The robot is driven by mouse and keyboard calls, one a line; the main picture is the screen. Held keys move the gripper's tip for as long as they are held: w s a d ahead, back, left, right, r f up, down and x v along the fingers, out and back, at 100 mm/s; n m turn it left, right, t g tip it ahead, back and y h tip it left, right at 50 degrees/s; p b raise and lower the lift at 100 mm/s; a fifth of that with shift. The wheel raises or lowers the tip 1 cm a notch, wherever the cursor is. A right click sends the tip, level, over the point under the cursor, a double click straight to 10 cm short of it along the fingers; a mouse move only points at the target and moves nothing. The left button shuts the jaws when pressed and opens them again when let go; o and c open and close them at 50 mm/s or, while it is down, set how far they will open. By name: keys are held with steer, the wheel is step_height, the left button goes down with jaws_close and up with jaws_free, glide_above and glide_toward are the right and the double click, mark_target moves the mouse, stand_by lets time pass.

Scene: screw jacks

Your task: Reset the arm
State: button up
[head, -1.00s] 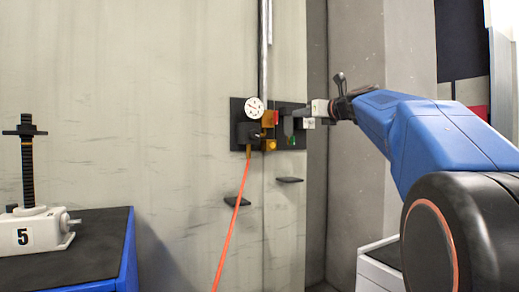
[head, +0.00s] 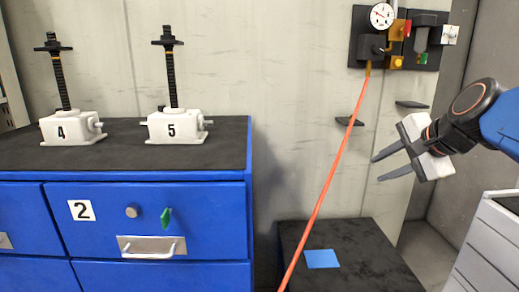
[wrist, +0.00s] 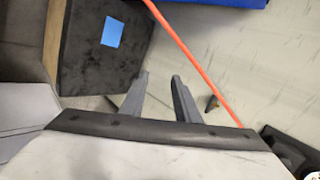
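My gripper (head: 384,165) is at the right of the head view, with its two grey fingers pointing left. The fingers are apart with nothing between them. It is in the air in front of the wall, to the right of the orange hose.
An orange hose (head: 326,187) hangs from the wall panel (head: 427,50) with the gauge. A black-topped platform (head: 370,258) bears a blue square (head: 321,259). Screw jacks 4 (head: 72,128) and 5 (head: 176,126) stand on the blue cabinet (head: 215,210). A grey drawer unit (head: 490,245) is at right.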

steer(key=s+a+f+n+g+h, duration=0.1)
steer(key=s+f+n+g, duration=0.3)
steer(key=s+f+n, duration=1)
steer(key=s+f+h, duration=0.1)
steer(key=s+f, duration=0.3)
steer(key=f, duration=0.4)
steer(key=shift+s+f+n, duration=0.3)
steer(key=shift+s+f, duration=0.05)
